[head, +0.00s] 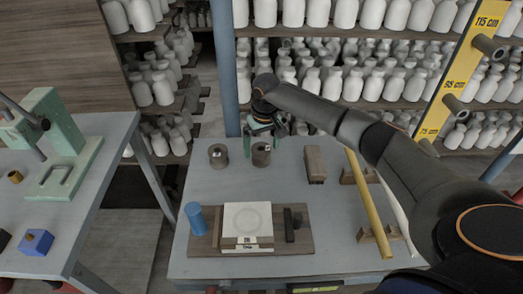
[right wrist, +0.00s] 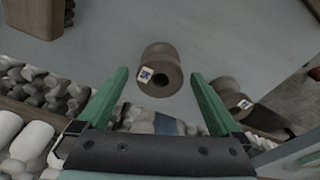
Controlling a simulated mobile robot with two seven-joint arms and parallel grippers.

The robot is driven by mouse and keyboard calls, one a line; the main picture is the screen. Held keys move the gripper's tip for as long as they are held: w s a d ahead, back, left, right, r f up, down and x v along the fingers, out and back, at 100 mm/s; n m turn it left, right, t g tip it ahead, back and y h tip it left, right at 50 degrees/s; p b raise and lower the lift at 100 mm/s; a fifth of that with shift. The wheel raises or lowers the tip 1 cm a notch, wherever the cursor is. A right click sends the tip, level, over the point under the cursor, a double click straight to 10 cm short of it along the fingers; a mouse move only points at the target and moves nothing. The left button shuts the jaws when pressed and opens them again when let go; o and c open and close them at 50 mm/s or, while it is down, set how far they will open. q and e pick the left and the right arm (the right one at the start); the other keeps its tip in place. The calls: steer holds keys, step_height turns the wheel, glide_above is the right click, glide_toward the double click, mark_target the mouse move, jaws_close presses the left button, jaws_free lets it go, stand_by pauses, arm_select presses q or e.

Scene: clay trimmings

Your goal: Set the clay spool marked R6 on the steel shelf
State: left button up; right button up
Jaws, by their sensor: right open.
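Two dark grey-brown clay spools stand upright on the grey table. One spool (head: 218,158) is at the left, the other (head: 261,157) to its right. Each bears a small white label, too small to read surely. In the right wrist view the right-hand spool (right wrist: 163,60) lies between the finger lines and the left-hand spool (right wrist: 228,88) is off to the right. My right gripper (head: 262,148) is open, its green fingers pointing down around or just above the right-hand spool; contact cannot be told. My left gripper is out of view. No shelf is surely identifiable as steel.
Racks with white bottles (head: 340,88) stand behind the table. A wooden board (head: 290,243) with a white slab (head: 247,218) and a blue cylinder (head: 195,218) lies in front. Wooden blocks (head: 315,165) and a yellow bar (head: 369,215) are at the right. A green press (head: 62,160) stands left.

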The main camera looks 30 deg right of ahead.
mark_target(263, 152)
step_height(263, 152, up, 9)
steer(key=s, duration=0.1)
steer(key=shift+r, duration=0.2)
steer(key=shift+a, duration=0.1)
